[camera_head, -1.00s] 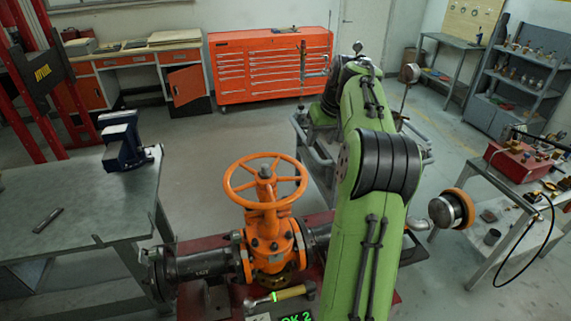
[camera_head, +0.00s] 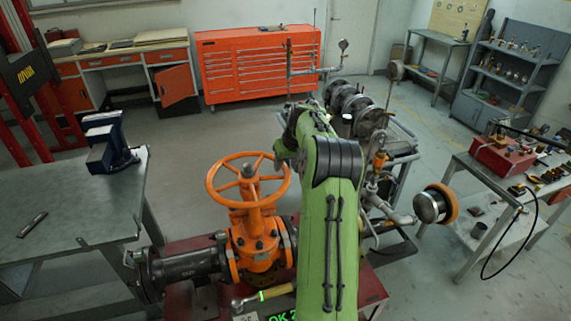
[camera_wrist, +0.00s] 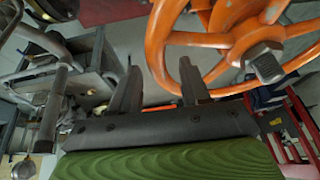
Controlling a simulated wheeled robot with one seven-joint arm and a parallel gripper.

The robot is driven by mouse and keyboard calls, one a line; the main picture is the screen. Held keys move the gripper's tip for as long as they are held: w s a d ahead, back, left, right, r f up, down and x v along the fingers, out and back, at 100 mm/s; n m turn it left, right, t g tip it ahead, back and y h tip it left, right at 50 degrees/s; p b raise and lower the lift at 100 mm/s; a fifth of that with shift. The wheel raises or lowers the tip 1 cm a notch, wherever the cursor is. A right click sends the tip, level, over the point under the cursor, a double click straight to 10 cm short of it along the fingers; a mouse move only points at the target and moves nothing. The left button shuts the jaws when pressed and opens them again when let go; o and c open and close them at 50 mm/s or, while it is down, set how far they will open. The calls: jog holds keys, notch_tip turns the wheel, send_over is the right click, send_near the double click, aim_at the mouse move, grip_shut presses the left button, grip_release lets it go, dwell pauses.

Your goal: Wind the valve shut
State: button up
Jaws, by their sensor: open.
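The orange handwheel (camera_head: 249,180) sits level on top of the orange gate valve (camera_head: 258,238), at the centre of the head view. In the wrist view the handwheel (camera_wrist: 230,40), with its spokes and grey stem nut (camera_wrist: 265,62), fills the upper right. My gripper (camera_wrist: 158,90) is open and holds nothing. Part of the wheel's rim shows between its two fingers, and the right finger overlaps the rim in the picture. I cannot tell whether they touch. In the head view my green arm stands just right of the wheel and largely hides the gripper.
A black pipe (camera_head: 185,267) runs left from the valve. A wooden-handled tool (camera_head: 263,296) lies in front of it. A grey bench with a blue vise (camera_head: 108,145) stands left. A cart with pipework (camera_head: 400,150) stands behind my arm, and a cluttered table (camera_head: 510,165) stands right.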

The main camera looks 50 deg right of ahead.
aim_at(241, 203)
jog(key=shift+w+d+f, duration=0.1)
jog(key=shift+w+f, duration=0.15)
jog(key=shift+f, duration=0.25)
grip_shut()
jog(key=shift+s, duration=0.1)
